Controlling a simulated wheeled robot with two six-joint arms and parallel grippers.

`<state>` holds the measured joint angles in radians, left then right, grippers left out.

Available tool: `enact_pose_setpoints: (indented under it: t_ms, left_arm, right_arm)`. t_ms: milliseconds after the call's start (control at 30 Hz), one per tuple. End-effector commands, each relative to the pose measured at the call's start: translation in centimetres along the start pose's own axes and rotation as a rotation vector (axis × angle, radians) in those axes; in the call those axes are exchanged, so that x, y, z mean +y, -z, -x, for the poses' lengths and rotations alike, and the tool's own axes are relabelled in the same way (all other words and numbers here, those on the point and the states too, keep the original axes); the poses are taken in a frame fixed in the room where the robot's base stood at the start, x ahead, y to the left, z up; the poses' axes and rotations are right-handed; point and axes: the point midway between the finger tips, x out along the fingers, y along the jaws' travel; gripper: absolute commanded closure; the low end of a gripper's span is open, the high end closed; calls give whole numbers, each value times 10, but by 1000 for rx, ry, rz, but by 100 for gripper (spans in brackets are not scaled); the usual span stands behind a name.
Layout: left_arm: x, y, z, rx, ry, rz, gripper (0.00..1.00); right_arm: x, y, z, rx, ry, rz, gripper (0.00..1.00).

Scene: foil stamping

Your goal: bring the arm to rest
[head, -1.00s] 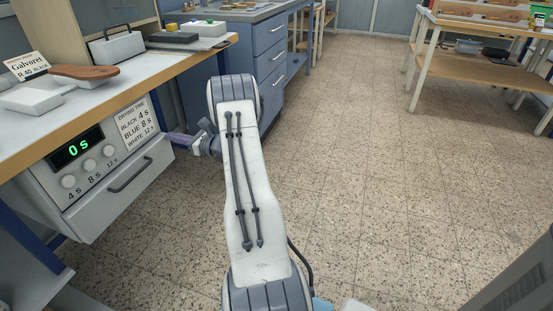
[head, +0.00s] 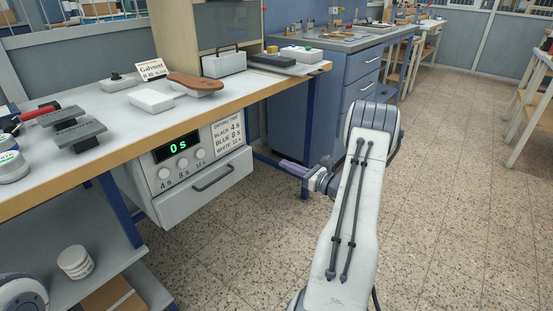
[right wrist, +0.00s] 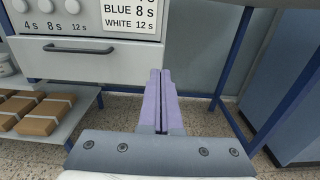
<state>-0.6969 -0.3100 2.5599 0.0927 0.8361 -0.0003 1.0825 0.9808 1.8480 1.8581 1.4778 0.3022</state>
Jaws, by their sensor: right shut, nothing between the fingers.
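My right arm reaches up from the bottom of the head view. Its gripper (head: 292,170) points left, beside the drying unit (head: 203,175) and below the level of the bench top. In the right wrist view its two purple fingers (right wrist: 160,105) lie together, shut and empty, below the drawer of the drying unit (right wrist: 90,55). The gripper appears clear of the drawer. My left gripper is not in view.
The bench (head: 110,140) holds a brown paddle-shaped piece (head: 196,83), white blocks and dark stamps. A blue cabinet (head: 330,100) stands behind my arm. In the wrist view, brown boxes (right wrist: 40,115) lie on a low shelf. Open tiled floor (head: 460,190) spreads at right.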

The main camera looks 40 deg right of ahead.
Motion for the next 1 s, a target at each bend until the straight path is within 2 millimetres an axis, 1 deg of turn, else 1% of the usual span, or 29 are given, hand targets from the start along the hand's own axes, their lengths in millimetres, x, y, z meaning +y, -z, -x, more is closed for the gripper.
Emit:
enact_pose_setpoints:
  t_ms: [133,333,400,467,567,600,667,700,767,800,867,900,967,1000]
  left_arm:
    - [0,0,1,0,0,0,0]
    - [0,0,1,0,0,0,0]
    - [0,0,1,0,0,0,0]
    - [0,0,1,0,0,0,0]
    - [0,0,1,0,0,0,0]
    - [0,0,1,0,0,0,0]
    - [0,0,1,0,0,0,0]
    - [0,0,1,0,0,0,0]
    - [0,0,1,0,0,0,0]
    - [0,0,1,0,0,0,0]
    - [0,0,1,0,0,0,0]
    - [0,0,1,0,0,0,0]
    - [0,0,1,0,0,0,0]
    - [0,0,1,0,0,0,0]
  right_arm:
    - [1,0,6,-1,-2,-1,100]
    - [3,0,4,0,-7,0,100]
    - [10,-2,-1,6,-31,8,100]
    - [25,-6,-11,20,-79,24,100]
    - [72,-17,-36,56,-224,76,100]
    - [98,-21,-47,76,-302,106,100]
    - [142,-29,-60,107,-433,161,100]
    - [173,-33,-66,127,-525,204,100]
    - [219,-39,-70,154,-663,274,100]
    - [250,-42,-70,171,-757,324,100]
    - [296,-46,-64,191,-904,410,100]
    - [326,-49,-56,201,-1005,473,100]
    - [369,-52,-40,211,-1160,580,100]
    - [397,-53,-26,212,-1269,662,100]
